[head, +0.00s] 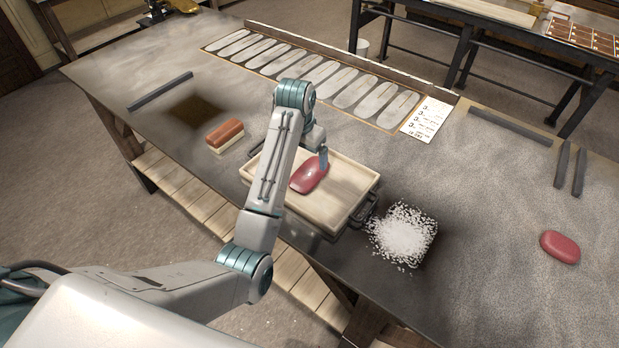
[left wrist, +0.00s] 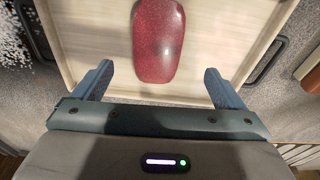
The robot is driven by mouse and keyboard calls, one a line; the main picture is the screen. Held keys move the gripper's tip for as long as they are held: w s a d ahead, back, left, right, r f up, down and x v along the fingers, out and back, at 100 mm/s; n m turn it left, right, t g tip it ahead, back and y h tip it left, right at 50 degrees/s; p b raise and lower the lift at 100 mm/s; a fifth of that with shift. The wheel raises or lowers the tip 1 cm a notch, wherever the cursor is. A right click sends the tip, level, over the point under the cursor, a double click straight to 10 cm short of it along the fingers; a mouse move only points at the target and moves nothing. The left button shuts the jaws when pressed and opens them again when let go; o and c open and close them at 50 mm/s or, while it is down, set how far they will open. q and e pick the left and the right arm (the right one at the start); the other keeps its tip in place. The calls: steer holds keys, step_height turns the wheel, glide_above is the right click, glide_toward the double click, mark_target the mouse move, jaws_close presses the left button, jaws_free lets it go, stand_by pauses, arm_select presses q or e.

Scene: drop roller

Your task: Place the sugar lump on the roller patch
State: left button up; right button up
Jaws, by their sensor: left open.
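A glossy dark red lump (head: 309,175), which looks like the sugar lump, lies in a shallow pale wooden tray (head: 352,180) near the front edge of the table. My left gripper (head: 322,158) is over the tray at the lump's end, pointing down. In the left wrist view the red lump (left wrist: 158,40) lies ahead of the open left gripper (left wrist: 158,78), between the lines of its two blue fingers, with nothing held. A second red lump (head: 559,247) lies on the table at the right. A dark brown patch (head: 197,110) shows at the table's left; I cannot tell whether it is the roller patch.
A pile of white grains (head: 403,234) lies right of the tray. A red-brown block or brush (head: 225,135) lies left of it. A board with pale oval shapes (head: 310,72) lies along the back edge. The right half of the table is mostly clear.

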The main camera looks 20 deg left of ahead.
mark_target(310, 172)
arm_select(q)
step_height(310, 172, down, 2)
steer(key=shift+w+d+p, duration=0.1)
steer(key=shift+p, duration=0.2)
steer(key=shift+f+p, duration=0.3)
steer(key=shift+p, duration=0.05)
steer(key=f, duration=0.1)
steer(key=f+p, duration=0.1)
steer(key=w+f+p, duration=0.1)
steer(key=f, duration=0.1)
steer(key=shift+d, duration=0.3)
steer(key=shift+f, duration=0.3)
steer(key=c, duration=1.3)
steer(key=shift+r, duration=0.1)
